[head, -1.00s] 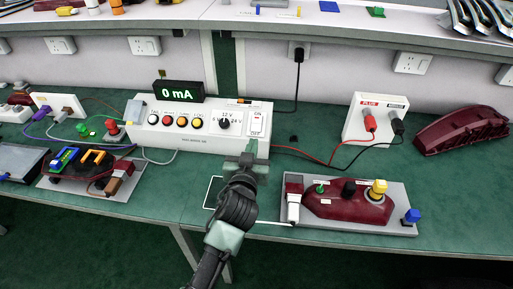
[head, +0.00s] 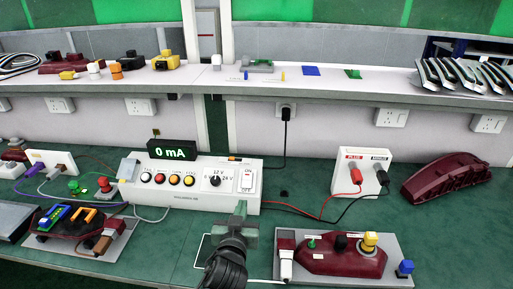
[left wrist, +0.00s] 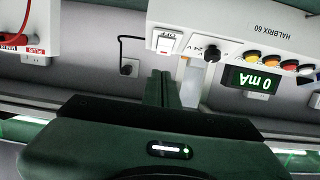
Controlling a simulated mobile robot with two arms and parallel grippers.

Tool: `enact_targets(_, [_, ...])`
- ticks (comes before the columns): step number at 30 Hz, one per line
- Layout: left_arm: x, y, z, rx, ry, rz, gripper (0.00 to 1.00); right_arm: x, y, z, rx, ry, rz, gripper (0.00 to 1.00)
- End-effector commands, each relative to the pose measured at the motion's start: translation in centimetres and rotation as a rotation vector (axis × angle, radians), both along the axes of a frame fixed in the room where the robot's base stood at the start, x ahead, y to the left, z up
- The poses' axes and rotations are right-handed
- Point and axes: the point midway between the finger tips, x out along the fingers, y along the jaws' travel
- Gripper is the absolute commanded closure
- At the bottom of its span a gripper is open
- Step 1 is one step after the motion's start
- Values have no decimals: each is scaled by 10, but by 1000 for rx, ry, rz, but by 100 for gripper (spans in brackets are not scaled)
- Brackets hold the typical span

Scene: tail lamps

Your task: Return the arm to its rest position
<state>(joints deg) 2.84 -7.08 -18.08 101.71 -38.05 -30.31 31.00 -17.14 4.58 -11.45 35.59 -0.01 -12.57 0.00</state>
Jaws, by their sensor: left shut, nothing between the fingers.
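My left gripper (head: 241,208) is in front of the right part of the white tester box (head: 205,199), at its lower front edge in the head view. Its fingers are shut with nothing between them; they also show closed in the left wrist view (left wrist: 162,88). The box carries coloured buttons, a knob, a switch marked ON and a display (head: 173,150) reading 0 mA. The box also shows upside down in the left wrist view (left wrist: 235,32). My right gripper is not in view.
A dark red tail lamp (head: 345,261) sits on a grey plate (head: 400,248) right of my gripper. A white socket box (head: 362,167) with red and black plugs stands behind it. Another red lamp (head: 446,178) lies at right. A shelf (head: 330,86) runs behind.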

Motion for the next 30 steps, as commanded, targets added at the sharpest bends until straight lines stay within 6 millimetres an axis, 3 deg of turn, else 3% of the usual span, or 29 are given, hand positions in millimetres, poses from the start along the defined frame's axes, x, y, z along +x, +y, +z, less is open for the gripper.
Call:
enact_targets(5, [-22,25,-25,5,96,43,100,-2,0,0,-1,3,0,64])
enact_targets(8, [-62,57,-58,14,248,89,100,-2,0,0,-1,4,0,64])
enact_targets(10, [-101,80,-84,25,386,109,100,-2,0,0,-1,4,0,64])
enact_targets(15, [-186,107,-119,54,654,88,100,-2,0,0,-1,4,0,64])
enact_targets(21, [-256,118,-132,85,854,24,100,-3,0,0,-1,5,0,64])
enact_targets(30, [-340,122,-131,128,1070,-99,100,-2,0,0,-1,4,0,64])
